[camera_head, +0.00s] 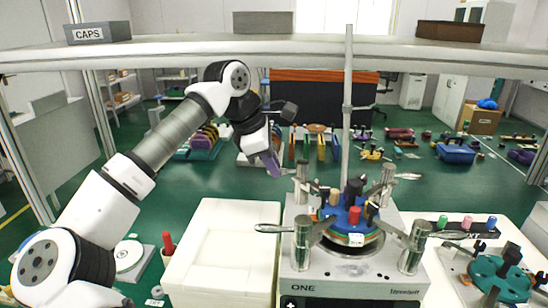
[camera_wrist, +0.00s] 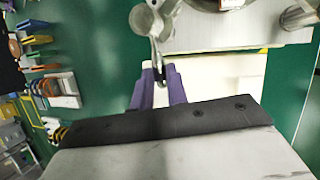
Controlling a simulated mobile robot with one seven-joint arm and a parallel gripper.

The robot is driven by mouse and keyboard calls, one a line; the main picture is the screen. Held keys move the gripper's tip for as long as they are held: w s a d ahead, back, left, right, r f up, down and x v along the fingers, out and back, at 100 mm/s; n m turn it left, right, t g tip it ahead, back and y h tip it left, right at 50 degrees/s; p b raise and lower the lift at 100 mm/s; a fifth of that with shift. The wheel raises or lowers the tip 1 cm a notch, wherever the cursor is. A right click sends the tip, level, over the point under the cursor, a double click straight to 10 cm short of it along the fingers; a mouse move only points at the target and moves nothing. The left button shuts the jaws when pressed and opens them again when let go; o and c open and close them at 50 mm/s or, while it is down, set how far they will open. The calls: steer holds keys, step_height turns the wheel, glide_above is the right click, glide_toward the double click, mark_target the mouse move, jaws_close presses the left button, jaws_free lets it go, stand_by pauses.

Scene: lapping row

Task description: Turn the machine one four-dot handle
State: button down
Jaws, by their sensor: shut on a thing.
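Machine one (camera_head: 352,284) is a grey bench unit marked ONE, with a round blue-rimmed plate (camera_head: 352,237) on top. Several silver posts with lever handles stand around the plate. The dots on the handles are too small to read. My gripper (camera_head: 275,166) has purple fingers and is at the far-left post (camera_head: 301,184). In the wrist view my gripper (camera_wrist: 160,82) is shut on the end of a silver lever handle (camera_wrist: 157,50). The near-left handle (camera_head: 270,228) points left and is free. The far-right handle (camera_head: 407,177) points right.
A white surface (camera_head: 222,250) lies left of the machine. A second machine with a teal plate (camera_head: 498,280) stands at the right. A red-handled tool (camera_head: 168,243) stands left.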

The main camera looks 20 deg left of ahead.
steer(key=shift+w+a+m+p, duration=0.15)
steer(key=shift+w+m+p, duration=0.25)
steer(key=shift+m, duration=0.3)
steer(key=shift+r, duration=0.1)
steer(key=c, duration=1.4)
jaws_free()
steer(key=v, duration=0.4)
steer(key=b+v, duration=0.1)
steer(key=v, duration=0.8)
steer(key=shift+w+a+r+b, duration=0.15)
steer(key=shift+a+r+b, duration=0.15)
steer(key=shift+a+b, duration=0.1)
